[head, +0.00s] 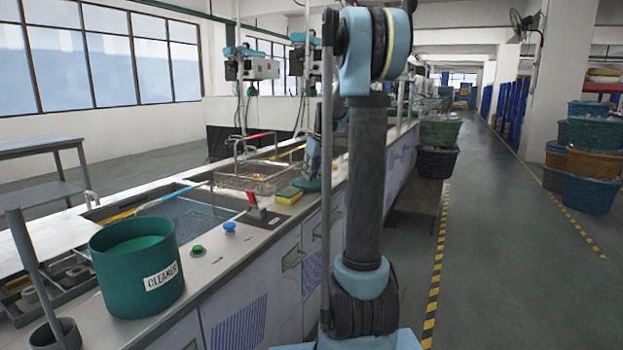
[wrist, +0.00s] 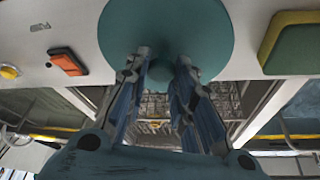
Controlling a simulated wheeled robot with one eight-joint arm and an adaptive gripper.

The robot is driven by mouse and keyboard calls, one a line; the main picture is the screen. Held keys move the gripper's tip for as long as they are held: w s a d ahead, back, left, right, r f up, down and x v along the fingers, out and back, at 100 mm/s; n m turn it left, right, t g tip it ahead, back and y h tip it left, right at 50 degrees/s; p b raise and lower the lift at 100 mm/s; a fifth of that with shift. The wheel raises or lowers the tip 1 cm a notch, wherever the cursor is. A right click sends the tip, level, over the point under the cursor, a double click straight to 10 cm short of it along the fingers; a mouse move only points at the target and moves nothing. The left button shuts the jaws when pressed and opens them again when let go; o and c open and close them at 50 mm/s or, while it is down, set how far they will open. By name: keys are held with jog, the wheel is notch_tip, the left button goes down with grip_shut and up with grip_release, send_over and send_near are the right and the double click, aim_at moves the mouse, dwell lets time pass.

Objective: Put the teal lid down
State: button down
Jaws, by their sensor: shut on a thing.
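The teal lid (wrist: 165,22) is a round disc with a knob, at the top middle of the wrist view. My gripper (wrist: 162,60) is shut on it, with a finger on each side of the knob. In the head view the lid (head: 308,185) shows low at the counter's edge, beside the yellow-and-green sponge, partly hidden by my arm. I cannot tell whether its underside touches the counter.
The sponge (head: 289,195) lies close to the lid; it also shows in the wrist view (wrist: 292,45). A red-handled switch (head: 254,203), a blue button (head: 229,228) and a green button (head: 197,250) line the counter. Sunken tanks (head: 190,215) lie behind. The aisle at right is clear.

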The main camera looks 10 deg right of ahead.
jog(key=shift+f, duration=0.9)
jog(key=c, duration=1.4)
grip_release()
jog(key=shift+s, duration=0.1)
jog(key=shift+o, duration=0.2)
jog(key=v, duration=1.2)
jog(key=s+a+f+m, duration=0.1)
jog(key=s+f, duration=0.2)
jog(key=s, duration=0.4)
jog(key=s+a+f+m+h, duration=0.1)
jog(key=s+f, duration=0.2)
jog(key=s, duration=0.5)
jog(key=s+a+f+m, duration=0.1)
jog(key=s+f, duration=0.3)
jog(key=s, duration=0.3)
jog(key=s+d+f+m+g+h, duration=0.1)
jog(key=s+f+m, duration=0.2)
jog(key=s+f, duration=1.2)
jog(key=s, duration=0.3)
jog(key=shift+s+f+g, duration=0.15)
jog(key=shift+f+g, duration=0.15)
jog(key=shift+f, duration=0.05)
